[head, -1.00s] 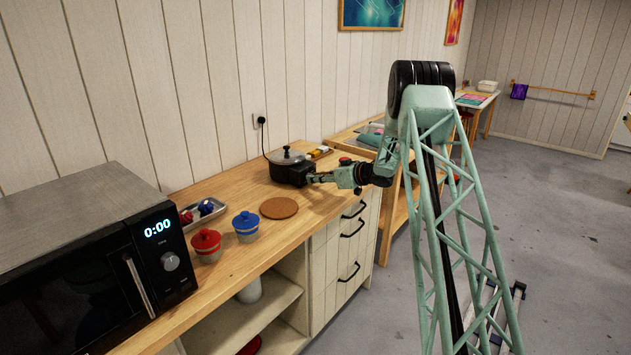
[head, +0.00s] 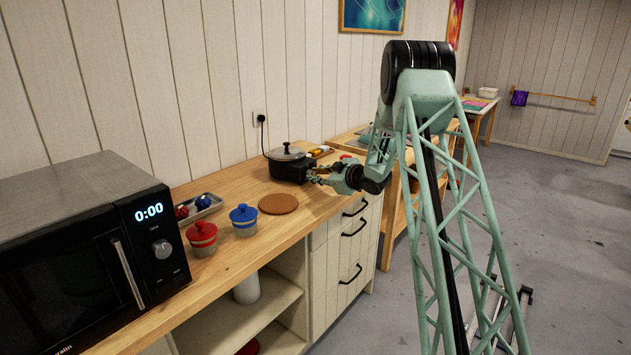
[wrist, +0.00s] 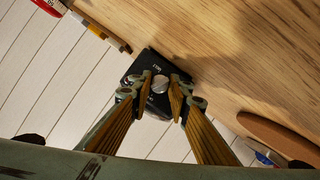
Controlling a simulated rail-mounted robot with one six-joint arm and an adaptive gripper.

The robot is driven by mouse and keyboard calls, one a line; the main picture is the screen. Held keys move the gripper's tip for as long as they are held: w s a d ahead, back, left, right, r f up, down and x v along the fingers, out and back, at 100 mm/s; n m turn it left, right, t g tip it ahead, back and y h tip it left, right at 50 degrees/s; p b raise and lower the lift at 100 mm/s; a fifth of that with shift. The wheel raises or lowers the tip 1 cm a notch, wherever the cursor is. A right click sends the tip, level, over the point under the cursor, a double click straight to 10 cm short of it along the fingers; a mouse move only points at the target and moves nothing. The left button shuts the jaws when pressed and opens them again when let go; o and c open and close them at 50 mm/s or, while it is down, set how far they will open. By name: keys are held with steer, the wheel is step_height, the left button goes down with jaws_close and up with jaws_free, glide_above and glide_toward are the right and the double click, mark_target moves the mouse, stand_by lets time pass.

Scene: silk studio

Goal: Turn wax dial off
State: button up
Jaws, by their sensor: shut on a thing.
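The wax heater is a black pot (head: 289,168) with a metal lid, standing on the wooden counter against the wall. My gripper (head: 312,178) is at the pot's right-hand side in the head view, and the dial is too small to make out there. In the wrist view, the black control box (wrist: 152,68) carries a round silver dial (wrist: 160,84). The fingers of my gripper (wrist: 161,91) lie on both sides of the dial and are shut on it. The dial's setting marks are too small to read.
A cork mat (head: 278,204), a blue-lidded jar (head: 244,220), a red-lidded jar (head: 201,239) and a metal tray (head: 202,207) stand left of the pot. A microwave (head: 80,260) fills the near left. Small coloured items lie behind the pot.

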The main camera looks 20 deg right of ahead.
steer(key=shift+f+n+t+h+b, duration=0.15)
steer(key=shift+n+t+h+b, duration=0.2)
steer(key=shift+n+b, duration=0.35)
steer(key=shift+n+t+h, duration=0.25)
steer(key=shift+n+t, duration=0.1)
steer(key=shift+n, duration=0.85)
steer(key=o, duration=0.8)
steer(key=shift+s, duration=0.2)
steer(key=shift+v, duration=5.85)
steer(key=shift+a, duration=0.2)
